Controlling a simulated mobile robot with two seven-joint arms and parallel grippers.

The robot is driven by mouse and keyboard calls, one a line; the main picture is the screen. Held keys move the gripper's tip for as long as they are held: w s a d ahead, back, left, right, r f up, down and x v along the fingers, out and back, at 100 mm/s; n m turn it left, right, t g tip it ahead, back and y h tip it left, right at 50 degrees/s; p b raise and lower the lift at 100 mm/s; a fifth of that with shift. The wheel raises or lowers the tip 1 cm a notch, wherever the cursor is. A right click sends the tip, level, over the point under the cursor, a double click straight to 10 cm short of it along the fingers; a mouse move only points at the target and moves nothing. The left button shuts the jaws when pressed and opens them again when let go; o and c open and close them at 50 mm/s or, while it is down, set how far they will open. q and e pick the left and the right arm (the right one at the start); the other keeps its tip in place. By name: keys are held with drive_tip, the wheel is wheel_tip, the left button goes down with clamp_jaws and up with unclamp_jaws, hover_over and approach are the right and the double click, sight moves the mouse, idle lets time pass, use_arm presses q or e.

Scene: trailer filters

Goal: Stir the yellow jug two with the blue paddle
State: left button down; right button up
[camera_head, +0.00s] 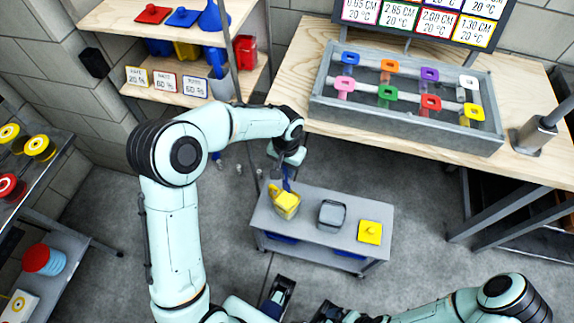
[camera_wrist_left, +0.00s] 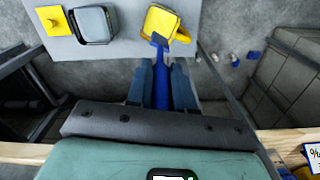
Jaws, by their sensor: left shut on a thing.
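The yellow jug (camera_head: 287,207) stands at the left end of a small grey cart, and its top with the handle shows in the left wrist view (camera_wrist_left: 158,22). My left gripper (camera_head: 287,160) is above the jug, shut on the blue paddle (camera_head: 287,184). In the left wrist view the paddle (camera_wrist_left: 161,85) runs between the two fingers (camera_wrist_left: 161,72), its far end overlapping the jug's rim near the handle. I cannot tell how deep the paddle's end reaches.
The cart (camera_head: 262,222) also carries a grey container (camera_head: 332,213) and a yellow lid-like square (camera_head: 370,231). A wooden bench with a grey rack (camera_head: 400,115) of coloured handles stands at the back right. Shelves (camera_head: 190,92) with coloured containers stand at the back left.

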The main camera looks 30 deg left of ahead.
sight(287, 182)
use_arm(q)
drive_tip(key=shift+f+b, duration=2.9)
drive_tip(key=shift+f, duration=1.45)
drive_tip(key=shift+f+b, duration=1.4)
drive_tip(key=shift+f, duration=0.75)
drive_tip(key=shift+f+b, duration=0.45)
drive_tip(key=shift+f, duration=0.25)
use_arm(e)
drive_tip(key=w+d+f+t+h, duration=0.1)
drive_tip(key=w+d+f+t, duration=0.2)
drive_tip(key=w+f, duration=0.5)
drive_tip(key=shift+f+m, duration=0.3)
drive_tip(key=shift+f, duration=0.55)
use_arm(q)
drive_tip(key=shift+w, duration=0.1)
